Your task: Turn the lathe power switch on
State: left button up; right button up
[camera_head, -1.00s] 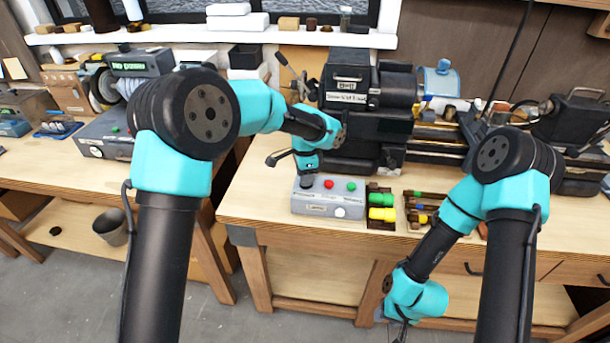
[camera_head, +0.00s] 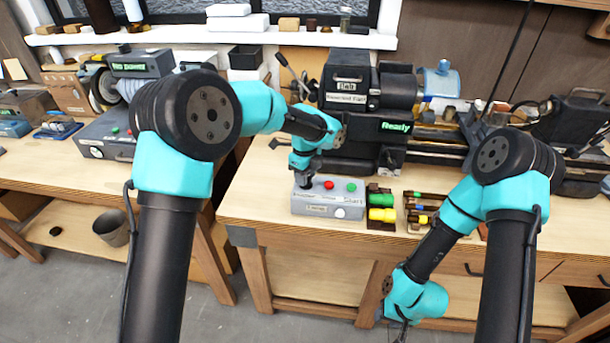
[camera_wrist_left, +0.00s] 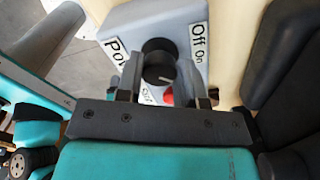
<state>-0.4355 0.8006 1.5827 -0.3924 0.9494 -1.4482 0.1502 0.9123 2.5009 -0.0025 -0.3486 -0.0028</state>
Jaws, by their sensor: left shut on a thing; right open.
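The lathe (camera_head: 347,80) stands on the wooden bench, and its display (camera_head: 396,127) reads "Ready" in green. Its grey control box (camera_head: 328,205) has a red button, a green button and a white button. The black power switch knob (camera_wrist_left: 158,62) sits on the box beside an "Off On" label (camera_wrist_left: 199,52) in the left wrist view. A white pointer line shows on the knob. My left gripper (camera_head: 304,180) reaches down to the box, its fingers shut on the knob. My right gripper (camera_head: 396,324) is open, low in front of the bench, and small in view.
Crates with green and yellow parts (camera_head: 381,207) and small coloured parts (camera_head: 420,207) stand right of the box. Another machine, with a "No power" display (camera_head: 134,67), is on the left bench. A bucket (camera_head: 112,227) is on the lower shelf.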

pick_arm(q)
jog(key=shift+m, duration=0.4)
jog(key=o, duration=0.9)
jog(key=shift+r, duration=0.15)
notch_tip(320, 180, up, 17)
jog(key=shift+r, duration=0.1)
dwell(0.3)
